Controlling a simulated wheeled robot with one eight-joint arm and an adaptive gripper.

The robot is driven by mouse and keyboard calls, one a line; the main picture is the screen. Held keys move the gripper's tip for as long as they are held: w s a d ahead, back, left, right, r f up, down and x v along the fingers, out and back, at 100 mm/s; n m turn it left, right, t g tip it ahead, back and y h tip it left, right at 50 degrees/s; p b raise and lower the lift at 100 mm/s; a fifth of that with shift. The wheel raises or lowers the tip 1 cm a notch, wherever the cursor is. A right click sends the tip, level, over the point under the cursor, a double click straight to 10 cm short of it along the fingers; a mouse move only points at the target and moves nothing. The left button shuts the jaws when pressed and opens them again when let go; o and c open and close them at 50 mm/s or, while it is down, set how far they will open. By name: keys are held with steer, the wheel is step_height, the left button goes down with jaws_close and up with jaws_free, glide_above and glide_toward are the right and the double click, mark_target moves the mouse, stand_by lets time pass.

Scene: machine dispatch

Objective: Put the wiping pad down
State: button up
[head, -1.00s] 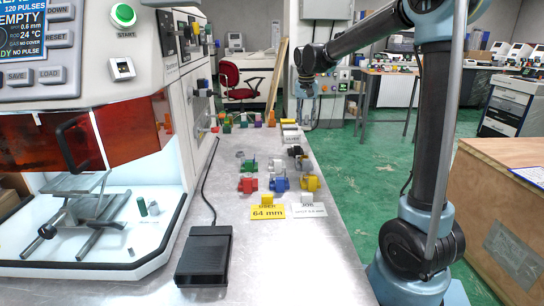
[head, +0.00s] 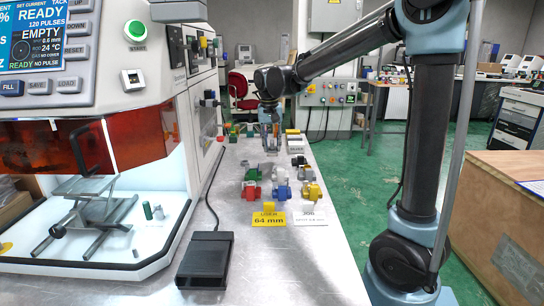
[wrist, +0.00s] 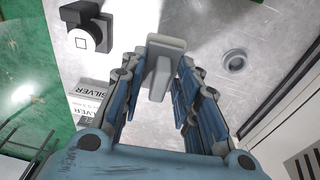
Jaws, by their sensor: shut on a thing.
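The wiping pad (wrist: 165,62) is a light grey block with a wider top end, held between the fingertips of my gripper (wrist: 165,80) in the wrist view. My gripper is shut on it, above the metal bench (wrist: 205,20). I cannot tell whether the pad touches the bench. In the head view my gripper (head: 269,122) is over the far part of the bench, behind the rows of small coloured parts. The pad cannot be made out there.
The machine (head: 195,85) lines the bench's left side. A black pedal (head: 205,258) lies in front.

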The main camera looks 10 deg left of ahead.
mark_target(272, 153)
steer(key=shift+f, duration=2.2)
steer(key=o, duration=1.1)
steer(key=r, duration=0.4)
steer(key=s+r, duration=0.1)
steer(key=r, duration=0.7)
steer(key=shift+s+a, duration=0.1)
steer(key=shift+s, duration=0.15)
